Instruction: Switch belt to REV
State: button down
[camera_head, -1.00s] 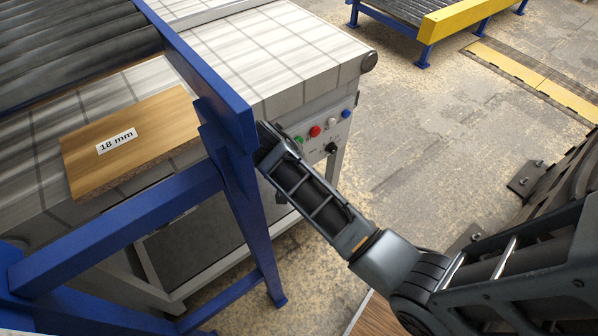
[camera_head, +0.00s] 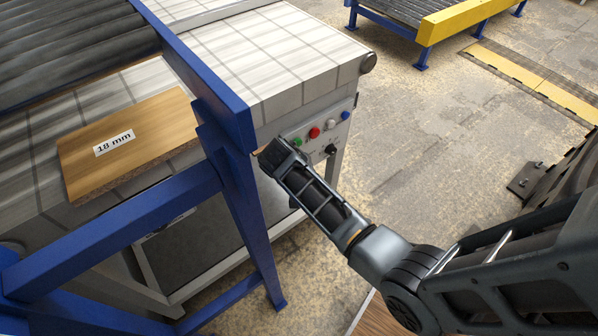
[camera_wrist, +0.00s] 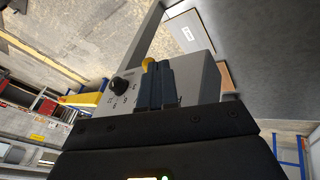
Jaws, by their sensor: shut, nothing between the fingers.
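The belt's control panel (camera_head: 330,130) is on the side of the conveyor, with green, red, white and blue buttons. The black selector knob (camera_head: 331,149) sits below them; which mark it points at is too small to read. In the wrist view the black knob (camera_wrist: 119,87) is left of my gripper (camera_wrist: 158,66), with a dial of small marks beside it. My gripper is shut and empty. Its fingers overlap a yellow round part (camera_wrist: 148,62) in that view; I cannot tell whether they touch it. In the head view the fingertips are hidden.
A wooden board (camera_head: 125,160) labelled 18 mm lies on the belt (camera_head: 270,55). A blue frame (camera_head: 236,135) stands just left of my gripper. Open floor (camera_head: 430,150) lies right of the conveyor. A blue and yellow conveyor (camera_head: 460,22) stands behind.

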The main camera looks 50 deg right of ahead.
jog(key=shift+s+d+n+t+p, duration=0.3)
jog(key=shift+s+n+t+p, duration=0.15)
jog(key=shift+n+p, duration=0.5)
dwell(0.4)
jog(key=shift+s+d+n+t+p, duration=0.25)
jog(key=shift+s+d+n+p, duration=0.3)
jog(key=shift+s+d+p, duration=0.6)
jog(key=shift+w+d, duration=0.1)
jog(key=shift+w, duration=0.2)
jog(key=shift+w+a+b, duration=0.35)
jog(key=shift+w, duration=0.25)
jog(key=shift+r, duration=0.1)
